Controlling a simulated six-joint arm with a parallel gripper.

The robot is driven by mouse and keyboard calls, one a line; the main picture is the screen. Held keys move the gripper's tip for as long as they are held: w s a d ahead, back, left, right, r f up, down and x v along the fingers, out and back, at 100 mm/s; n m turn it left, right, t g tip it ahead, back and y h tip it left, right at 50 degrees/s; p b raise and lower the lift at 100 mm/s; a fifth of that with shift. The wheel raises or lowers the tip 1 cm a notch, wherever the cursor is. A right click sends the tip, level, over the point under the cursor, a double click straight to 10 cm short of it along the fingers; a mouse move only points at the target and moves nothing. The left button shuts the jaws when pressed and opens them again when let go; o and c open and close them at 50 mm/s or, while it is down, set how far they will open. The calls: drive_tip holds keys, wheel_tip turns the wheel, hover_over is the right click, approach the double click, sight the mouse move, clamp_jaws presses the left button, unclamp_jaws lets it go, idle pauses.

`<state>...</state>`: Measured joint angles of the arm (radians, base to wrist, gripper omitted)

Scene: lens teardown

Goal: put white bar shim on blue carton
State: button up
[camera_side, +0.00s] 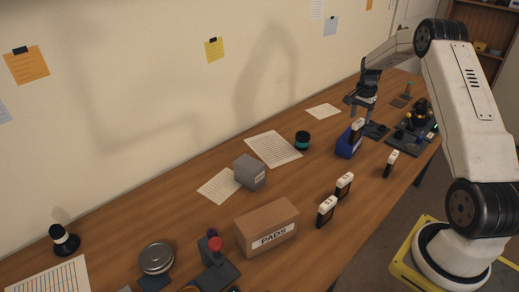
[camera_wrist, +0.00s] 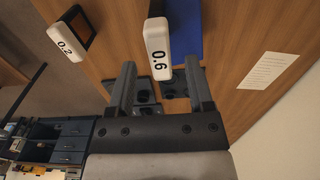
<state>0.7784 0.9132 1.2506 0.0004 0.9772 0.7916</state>
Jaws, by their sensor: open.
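The blue carton (camera_side: 346,149) stands on the wooden table below my gripper; part of it shows in the wrist view (camera_wrist: 186,25). A white bar shim (camera_side: 357,126) with a dark body stands upright on or against the carton; its white top, marked 0.6, shows in the wrist view (camera_wrist: 157,50). My gripper (camera_side: 361,115) is open just above this shim. In the wrist view its fingers (camera_wrist: 160,68) are spread and apart from the shim. Other white-topped shims stand on the table: one (camera_side: 392,158) right of the carton, and two (camera_side: 344,182) (camera_side: 327,206) nearer the camera.
A PADS box (camera_side: 266,230), a grey box (camera_side: 249,172) and a dark jar (camera_side: 302,140) stand left of the carton. Dark trays with small parts (camera_side: 412,140) lie to the right. Paper sheets (camera_side: 273,149) lie along the wall. Table around the carton's front is clear.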

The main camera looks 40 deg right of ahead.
wheel_tip(320, 180, up, 7)
drive_tip(key=shift+f, duration=0.1)
idle(0.3)
idle(0.4)
drive_tip(key=w+a+n+t, duration=0.1)
drive_tip(key=a+n, duration=0.8)
drive_tip(key=a, duration=1.4)
drive_tip(key=s+a+f+n+t, duration=0.1)
drive_tip(key=s+a+f+n, duration=0.1)
drive_tip(key=s+a+n, duration=0.7)
drive_tip(key=s+a, duration=0.4)
drive_tip(key=a, duration=0.4)
drive_tip(key=shift+s+t, duration=0.2)
drive_tip(key=shift+t, duration=0.1)
